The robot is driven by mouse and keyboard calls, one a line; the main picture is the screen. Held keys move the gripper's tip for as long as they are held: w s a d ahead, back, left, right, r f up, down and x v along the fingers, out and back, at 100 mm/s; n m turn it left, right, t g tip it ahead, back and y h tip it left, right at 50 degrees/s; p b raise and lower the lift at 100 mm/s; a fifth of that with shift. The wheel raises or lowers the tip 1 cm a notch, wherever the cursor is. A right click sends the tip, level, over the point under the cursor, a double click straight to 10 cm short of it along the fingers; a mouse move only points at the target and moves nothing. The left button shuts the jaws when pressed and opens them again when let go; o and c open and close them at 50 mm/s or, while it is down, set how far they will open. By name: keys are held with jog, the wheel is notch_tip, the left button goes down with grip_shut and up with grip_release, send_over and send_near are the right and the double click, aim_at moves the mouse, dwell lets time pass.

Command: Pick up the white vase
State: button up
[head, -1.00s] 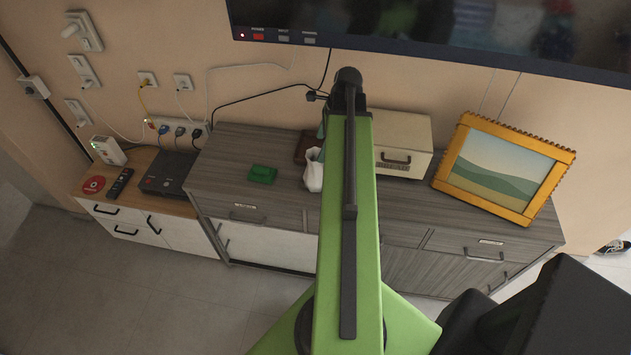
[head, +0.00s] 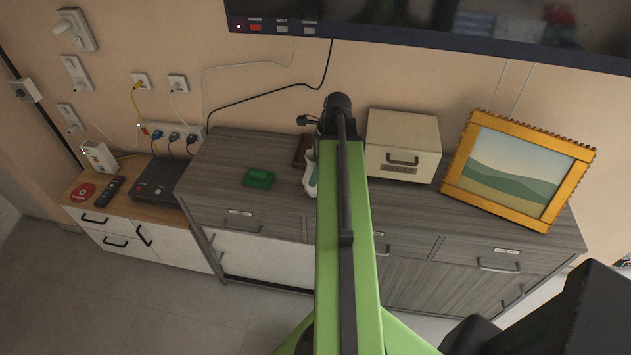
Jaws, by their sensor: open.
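The white vase (head: 310,181) stands on the grey wooden sideboard (head: 225,160), near the middle of its top. Only a narrow strip of its left side shows at the left edge of my green arm; the arm hides the rest. My arm reaches forward over the sideboard from the bottom of the view. My gripper does not show, so its distance from the vase cannot be told.
A green box (head: 258,178) lies left of the vase. A brown object (head: 301,150) is behind it. A cream box (head: 402,138) and a yellow-framed picture (head: 518,170) stand to the right. A television (head: 430,35) hangs above. A lower cabinet (head: 140,230) stands left.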

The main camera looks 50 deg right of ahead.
jog(key=shift+c, duration=0.5)
jog(key=c, duration=1.8)
jog(key=shift+o, duration=0.2)
jog(key=shift+r, duration=0.1)
